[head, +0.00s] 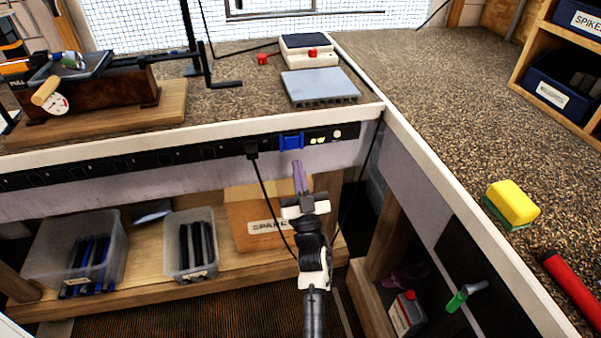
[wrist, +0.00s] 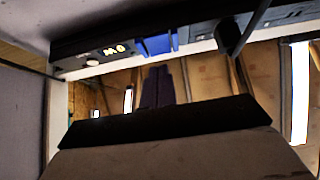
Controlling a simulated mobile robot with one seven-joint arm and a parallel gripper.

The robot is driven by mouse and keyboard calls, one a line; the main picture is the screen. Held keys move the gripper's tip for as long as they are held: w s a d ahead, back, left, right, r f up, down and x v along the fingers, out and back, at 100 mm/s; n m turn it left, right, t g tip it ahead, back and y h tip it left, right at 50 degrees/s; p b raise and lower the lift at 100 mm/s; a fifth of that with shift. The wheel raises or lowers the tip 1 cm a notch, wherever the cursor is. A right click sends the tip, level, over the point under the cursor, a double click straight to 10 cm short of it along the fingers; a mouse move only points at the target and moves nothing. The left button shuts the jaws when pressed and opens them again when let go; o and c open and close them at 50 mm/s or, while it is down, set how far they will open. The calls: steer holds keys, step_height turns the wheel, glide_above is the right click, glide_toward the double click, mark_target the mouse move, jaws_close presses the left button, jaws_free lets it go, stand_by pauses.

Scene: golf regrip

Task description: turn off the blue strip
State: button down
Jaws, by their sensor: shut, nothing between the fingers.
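A black power strip (head: 215,152) runs along the front of the bench, under its white edge. Near its right end is a blue section (head: 291,141), with lit yellowish spots (head: 318,140) and a pale round button (head: 337,134) to the right of it. In the wrist view the blue section (wrist: 156,45) is above my fingers, with the lit spots (wrist: 113,50) and round button (wrist: 92,63) to its left. My gripper (head: 299,168) is shut and empty, fingers pointing up, just below the blue section and apart from it in the wrist view.
A black plug (head: 251,150) with a hanging cord sits left of the blue section; the cord passes close to my gripper. A cardboard box (head: 240,208) and clear bins (head: 190,245) stand on the shelf below. The right bench (head: 425,85) borders the corner.

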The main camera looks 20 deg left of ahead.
steer(key=w+f+b+v, duration=0.1)
steer(key=b+v, duration=0.2)
steer(key=v, duration=0.7)
steer(key=shift+w+a+f, duration=0.15)
steer(key=shift+a+f, duration=0.15)
steer(key=shift+a, duration=0.15)
